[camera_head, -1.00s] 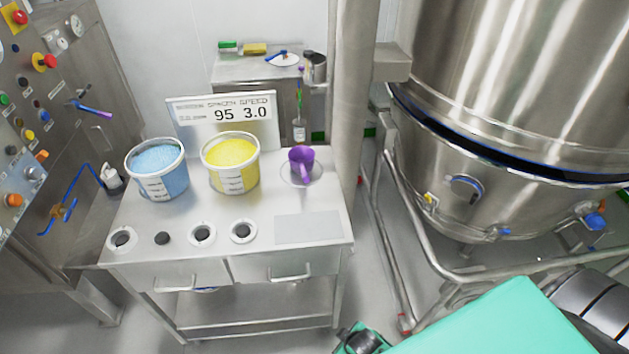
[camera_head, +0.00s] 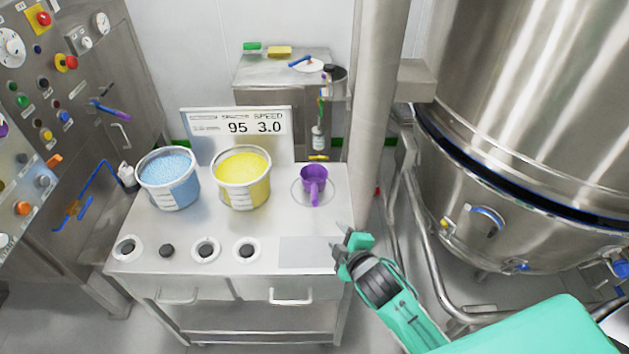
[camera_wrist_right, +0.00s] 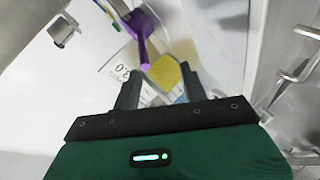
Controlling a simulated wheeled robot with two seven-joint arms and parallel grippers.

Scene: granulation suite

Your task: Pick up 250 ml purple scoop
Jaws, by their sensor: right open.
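The purple scoop (camera_head: 314,180) rests on a round plate (camera_head: 299,192) at the right back of the steel table, its handle pointing toward the table's front. My right gripper (camera_head: 341,242) is open and empty at the table's right front edge, in front of and to the right of the scoop. In the right wrist view the scoop (camera_wrist_right: 141,24) lies beyond the open fingers (camera_wrist_right: 158,85), its handle pointing toward the gap between them. The left gripper does not show.
A tub of blue granules (camera_head: 168,180) and a tub of yellow powder (camera_head: 242,178) stand left of the scoop. A display panel (camera_head: 237,125) is behind them. A vertical steel column (camera_head: 376,110) rises close to the table's right side. The front right tabletop holds a flat grey patch (camera_head: 305,253).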

